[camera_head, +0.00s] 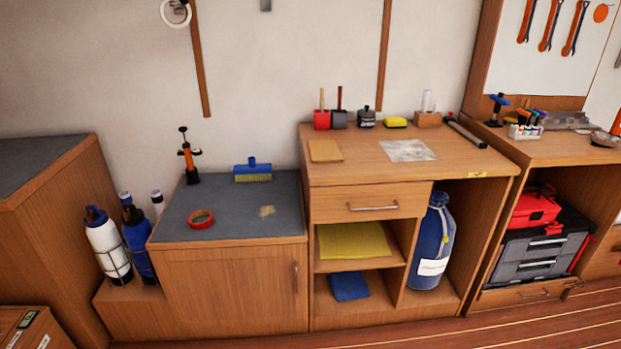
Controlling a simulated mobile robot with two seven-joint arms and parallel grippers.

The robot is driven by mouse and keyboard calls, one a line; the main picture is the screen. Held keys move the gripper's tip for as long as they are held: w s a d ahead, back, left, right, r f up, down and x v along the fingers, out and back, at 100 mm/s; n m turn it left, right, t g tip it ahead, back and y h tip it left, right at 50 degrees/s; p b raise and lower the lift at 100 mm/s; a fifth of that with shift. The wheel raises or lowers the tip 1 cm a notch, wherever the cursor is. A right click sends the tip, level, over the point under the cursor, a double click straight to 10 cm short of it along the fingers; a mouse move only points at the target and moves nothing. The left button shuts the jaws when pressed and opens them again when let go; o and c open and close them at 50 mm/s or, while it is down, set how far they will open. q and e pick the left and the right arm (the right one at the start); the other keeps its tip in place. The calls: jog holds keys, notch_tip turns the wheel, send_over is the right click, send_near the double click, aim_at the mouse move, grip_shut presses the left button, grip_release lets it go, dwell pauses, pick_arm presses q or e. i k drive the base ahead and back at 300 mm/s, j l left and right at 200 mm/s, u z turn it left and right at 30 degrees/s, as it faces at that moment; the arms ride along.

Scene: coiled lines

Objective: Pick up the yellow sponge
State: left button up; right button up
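A small yellow sponge (395,122) with a dark part lies at the back of the taller wooden cabinet's top (350,172). It sits between a small dark pot with a lid (366,118) and a wooden block holding a white cylinder (428,118). It appears apart from both. Neither of my grippers shows in the head view.
A tan board (325,151) and a grey sheet (408,151) lie in front. A dark bar (466,133) lies at the right. The lower grey top (235,222) holds red tape (201,219) and a blue brush (253,171). Floor shows bottom right.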

aim_at(389, 123)
jog(key=l+u, duration=0.1)
jog(key=u, duration=0.25)
jog(key=i+l+u, duration=0.1)
jog(key=u, duration=0.25)
jog(key=i+l+u, duration=0.2)
jog(key=l, duration=0.25)
jog(key=l+u, duration=0.25)
jog(key=l, duration=0.25)
jog(key=i+l+u, duration=0.1)
jog(key=l, duration=1)
jog(key=l+u, duration=0.1)
jog(key=l, duration=1)
